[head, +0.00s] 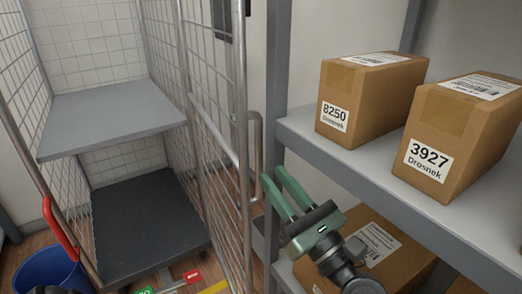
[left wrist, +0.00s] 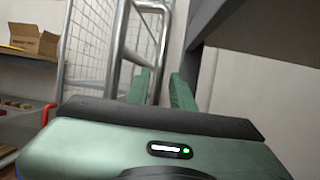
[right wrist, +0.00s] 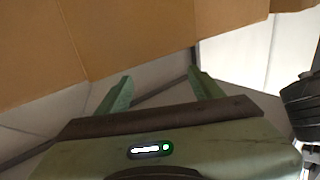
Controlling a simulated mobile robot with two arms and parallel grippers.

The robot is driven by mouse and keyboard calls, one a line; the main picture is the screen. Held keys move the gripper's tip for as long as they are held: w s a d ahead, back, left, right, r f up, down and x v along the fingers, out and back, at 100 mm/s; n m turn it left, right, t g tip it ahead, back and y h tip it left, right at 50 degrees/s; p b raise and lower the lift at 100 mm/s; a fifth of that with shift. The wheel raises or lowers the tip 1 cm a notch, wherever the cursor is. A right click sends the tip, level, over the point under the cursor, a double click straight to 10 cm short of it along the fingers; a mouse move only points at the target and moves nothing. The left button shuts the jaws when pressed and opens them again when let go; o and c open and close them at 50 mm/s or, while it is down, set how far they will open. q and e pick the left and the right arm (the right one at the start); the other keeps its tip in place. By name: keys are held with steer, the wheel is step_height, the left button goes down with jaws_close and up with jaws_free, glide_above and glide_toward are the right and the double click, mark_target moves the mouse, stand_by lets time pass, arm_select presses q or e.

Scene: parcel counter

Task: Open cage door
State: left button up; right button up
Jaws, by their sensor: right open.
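The roll cage has wire-mesh sides and stands at the left in the head view, with its grey shelf (head: 110,112) and dark base (head: 150,215) in plain sight. A mesh panel with a tubular frame (head: 243,90), seemingly the cage door, runs toward me on its right. A looped tube handle (head: 259,140) sticks out from it. My left gripper (head: 273,174) has its fingertips at the handle, fingers apart. In the left wrist view the handle (left wrist: 165,40) runs down toward the gap between the fingers. My right gripper (right wrist: 160,85) is open and empty below a cardboard surface; the head view does not show it.
A grey shelf rack (head: 290,125) stands close right of the handle. It holds boxes labelled 8250 (head: 350,115) and 3927 (head: 440,165), with another box (head: 375,235) below. A blue bin (head: 45,272) and a red handle (head: 60,228) are at lower left.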

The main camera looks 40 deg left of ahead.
mark_target(261, 162)
arm_select(q)
steer(key=x, duration=0.6)
steer(key=shift+s+a+r, duration=0.1)
steer(key=shift+a+r, duration=0.05)
steer(key=shift+c, duration=0.2)
jaws_close()
stand_by(1.1)
